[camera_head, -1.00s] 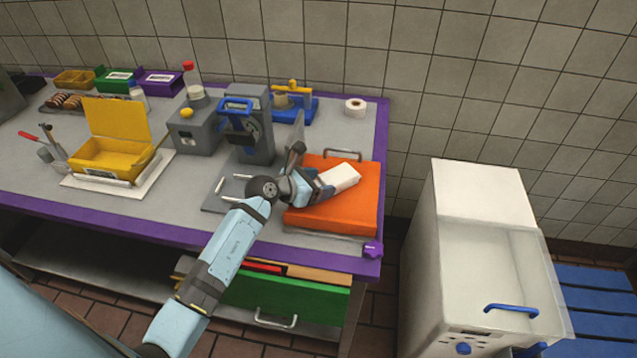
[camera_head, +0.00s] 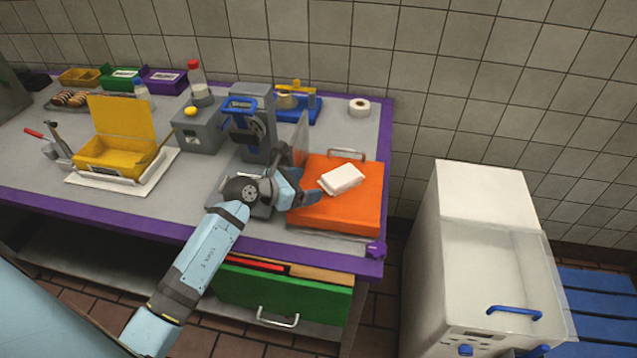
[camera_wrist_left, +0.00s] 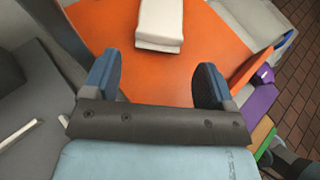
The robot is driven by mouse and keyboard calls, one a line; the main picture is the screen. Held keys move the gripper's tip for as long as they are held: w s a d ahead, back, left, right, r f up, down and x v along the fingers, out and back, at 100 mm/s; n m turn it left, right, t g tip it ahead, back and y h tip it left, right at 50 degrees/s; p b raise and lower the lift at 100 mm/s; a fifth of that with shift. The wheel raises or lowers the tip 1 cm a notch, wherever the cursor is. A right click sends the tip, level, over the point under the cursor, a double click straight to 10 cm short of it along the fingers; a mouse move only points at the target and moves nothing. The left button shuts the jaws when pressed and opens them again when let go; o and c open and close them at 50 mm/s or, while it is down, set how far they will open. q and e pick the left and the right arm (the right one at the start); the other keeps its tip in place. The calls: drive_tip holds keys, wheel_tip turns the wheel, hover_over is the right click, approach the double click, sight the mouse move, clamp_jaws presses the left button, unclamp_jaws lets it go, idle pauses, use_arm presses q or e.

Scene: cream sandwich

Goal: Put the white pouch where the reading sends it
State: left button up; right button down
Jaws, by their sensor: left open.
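The white pouch (camera_head: 341,179) lies flat on the orange board (camera_head: 345,212) at the right end of the counter. It also shows in the left wrist view (camera_wrist_left: 160,22), ahead of the fingertips and apart from them. My left gripper (camera_head: 303,192) is at the left edge of the orange board, open and empty. In the left wrist view its two blue fingers (camera_wrist_left: 156,82) are spread over the orange surface. I see no legible reading on any display. My right gripper does not show.
A grey machine with a blue handle (camera_head: 252,125) stands close behind my left arm. An open yellow box (camera_head: 118,152) sits on a white board at left. A white chest with a clear lid (camera_head: 480,200) stands right of the counter. Green and purple bins (camera_head: 165,80) stand at the back.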

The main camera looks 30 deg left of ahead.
use_arm(q)
drive_tip(key=v, duration=0.6)
drive_tip(key=shift+s, duration=0.2)
drive_tip(key=shift+r, duration=0.1)
drive_tip(key=s+d+r+n+t+h+p, duration=0.1)
drive_tip(key=s+d+r+n+t+p, duration=0.15)
drive_tip(key=n, duration=0.55)
drive_tip(key=s+d+r+n+t+p, duration=0.1)
drive_tip(key=s+d+n+t+p, duration=0.2)
drive_tip(key=n, duration=0.5)
drive_tip(key=s+d+f+n+g+y+p, duration=0.1)
drive_tip(key=s+d+f+n+g+y, duration=0.1)
drive_tip(key=s+f+n, duration=0.4)
drive_tip(key=s+d+f+n+g+y+p, duration=0.2)
drive_tip(key=s+d+f+n+g, duration=0.2)
drive_tip(key=n, duration=1.2)
drive_tip(key=s+d+f, duration=0.2)
drive_tip(key=s, duration=0.2)
drive_tip(key=shift+s+n, duration=0.25)
drive_tip(key=shift+n, duration=0.15)
drive_tip(key=shift+f, duration=0.15)
